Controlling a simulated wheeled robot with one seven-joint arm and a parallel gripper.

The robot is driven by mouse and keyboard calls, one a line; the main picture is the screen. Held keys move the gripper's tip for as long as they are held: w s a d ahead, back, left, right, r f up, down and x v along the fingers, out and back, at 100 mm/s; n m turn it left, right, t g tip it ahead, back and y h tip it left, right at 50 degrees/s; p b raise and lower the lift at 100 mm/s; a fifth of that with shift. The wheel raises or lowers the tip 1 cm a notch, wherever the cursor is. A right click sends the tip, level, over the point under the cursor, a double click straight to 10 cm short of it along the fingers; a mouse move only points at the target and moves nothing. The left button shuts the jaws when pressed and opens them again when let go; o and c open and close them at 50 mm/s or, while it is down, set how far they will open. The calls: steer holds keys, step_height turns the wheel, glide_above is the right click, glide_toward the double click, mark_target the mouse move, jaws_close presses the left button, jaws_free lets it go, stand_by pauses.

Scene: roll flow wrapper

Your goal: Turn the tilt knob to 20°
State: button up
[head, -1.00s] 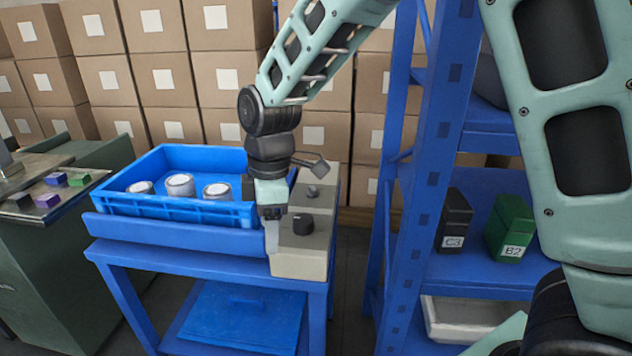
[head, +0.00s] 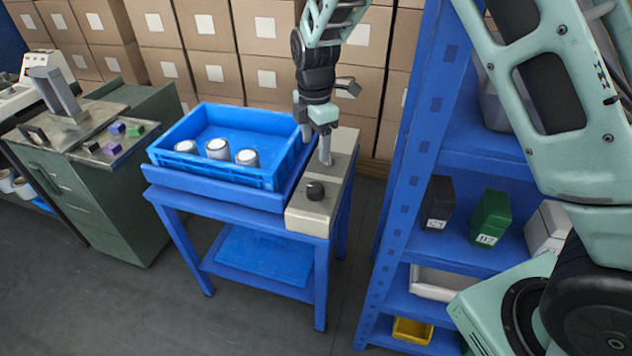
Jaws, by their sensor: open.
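The beige control box (head: 305,215) stands on the right end of the blue table. A black round knob (head: 315,190) sits on its top near the front end. No angle marks or labels on it can be made out, and I cannot tell whether it is the tilt knob. My gripper (head: 316,145) points down over the middle of the box, behind the black knob and apart from it in the picture. Its fingers are spread, with nothing visible between them. The far knob of the box is not visible; my gripper may hide it.
A blue crate (head: 165,158) with several white-lidded cans is left of the box. A blue shelf rack (head: 425,130) with labelled bins stands close on the right. Stacked cartons (head: 212,72) close off the back. The floor in front is clear.

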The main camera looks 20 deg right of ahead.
mark_target(315, 187)
step_height(315, 187, down, 14)
steer(key=shift+r+p, duration=0.15)
steer(key=shift+p, duration=0.4)
steer(key=c, duration=1)
